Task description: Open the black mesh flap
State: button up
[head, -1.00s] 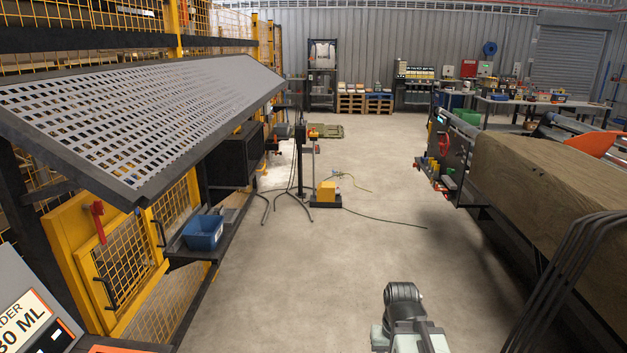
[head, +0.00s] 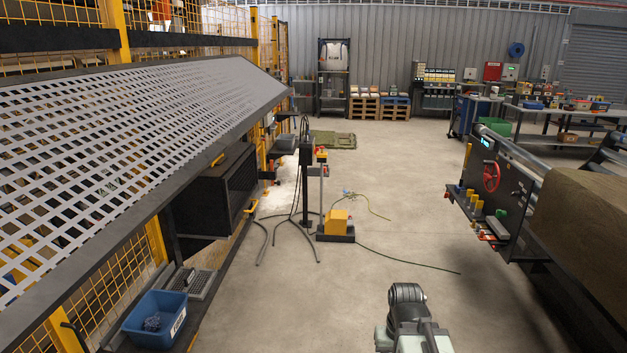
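A dark panel with a fine mesh-like face (head: 212,200) hangs or stands under the perforated hood at left centre, and it looks like the black mesh flap. A yellow handle (head: 250,208) shows at its right edge, and a small yellow piece (head: 217,159) at its top. It appears closed, but its hinge side is hard to make out. My grey arm shows at the bottom, right of centre, well apart from the panel. My gripper's fingers are not visible.
A perforated sheet in a dark frame (head: 146,214) overhangs the left side. A blue bin (head: 165,320) sits on a low ledge. A stand (head: 306,185), a yellow box (head: 338,222) and a cable (head: 405,262) occupy mid floor. A machine (head: 510,200) stands right. Near floor is clear.

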aim_at(233, 225)
jog(key=i, duration=2.9)
jog(key=u, duration=2.45)
